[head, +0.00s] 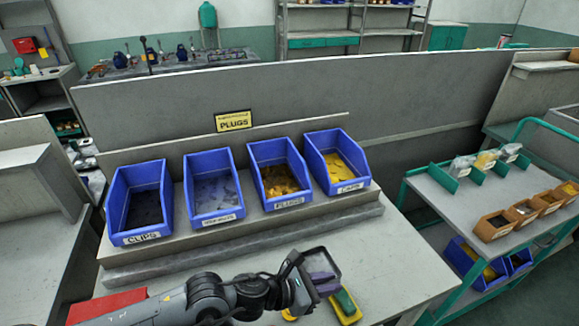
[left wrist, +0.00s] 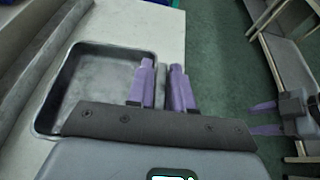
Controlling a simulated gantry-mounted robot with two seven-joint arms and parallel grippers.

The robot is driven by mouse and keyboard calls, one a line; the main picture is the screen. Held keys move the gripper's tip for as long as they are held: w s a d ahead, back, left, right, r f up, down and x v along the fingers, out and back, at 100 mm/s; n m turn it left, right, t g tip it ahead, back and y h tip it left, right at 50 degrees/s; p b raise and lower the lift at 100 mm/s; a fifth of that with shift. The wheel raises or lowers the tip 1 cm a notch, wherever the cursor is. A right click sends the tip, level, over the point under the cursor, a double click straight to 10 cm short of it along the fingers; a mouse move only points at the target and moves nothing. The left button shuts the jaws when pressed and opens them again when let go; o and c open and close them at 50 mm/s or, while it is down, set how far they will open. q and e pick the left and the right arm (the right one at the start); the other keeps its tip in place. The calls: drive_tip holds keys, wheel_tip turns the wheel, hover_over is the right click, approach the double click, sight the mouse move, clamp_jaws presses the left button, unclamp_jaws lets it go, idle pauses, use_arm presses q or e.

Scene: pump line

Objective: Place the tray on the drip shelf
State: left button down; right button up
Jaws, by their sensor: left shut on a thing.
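A grey metal tray (left wrist: 95,85) with a raised rim fills the left of the left wrist view; it looks empty. My left gripper (left wrist: 160,82) is shut on its right wall, one purple finger inside and one outside. In the head view the left gripper (head: 324,282) is low in the middle, over the bench front, and the tray (head: 318,256) shows only partly behind it. My right gripper (left wrist: 264,117) shows at the right of the left wrist view, its purple fingers apart and empty. I cannot tell which surface is the drip shelf.
Several blue bins (head: 215,190) stand on a raised ledge behind the gripper. A yellow holder with a green piece (head: 345,304) lies beside the gripper. A red box (head: 107,306) is at front left. A green-framed cart (head: 470,205) stands at right. Bench (head: 375,245) right of the gripper is clear.

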use_arm(q)
drive_tip(key=a+t, duration=0.1)
drive_tip(key=a+r+n, duration=0.1)
drive_tip(key=a+r+n+t+y, duration=0.1)
drive_tip(key=shift+w+a+r+t, duration=0.1)
drive_tip(key=shift+a+r+t, duration=0.15)
drive_tip(key=shift+t, duration=0.05)
drive_tip(key=a+r+n+t+y+p, duration=0.2)
drive_tip(key=a+n+t+y, duration=0.55)
drive_tip(key=a, duration=1.95)
wheel_tip(320, 180, up, 26)
drive_tip(key=w+n+g+y+p, duration=0.1)
drive_tip(key=n+y+p, duration=0.3)
drive_tip(key=p, duration=3.3)
drive_tip(key=shift+w, duration=0.35)
drive_tip(key=shift+d+n, duration=0.15)
drive_tip(key=shift+n, duration=0.1)
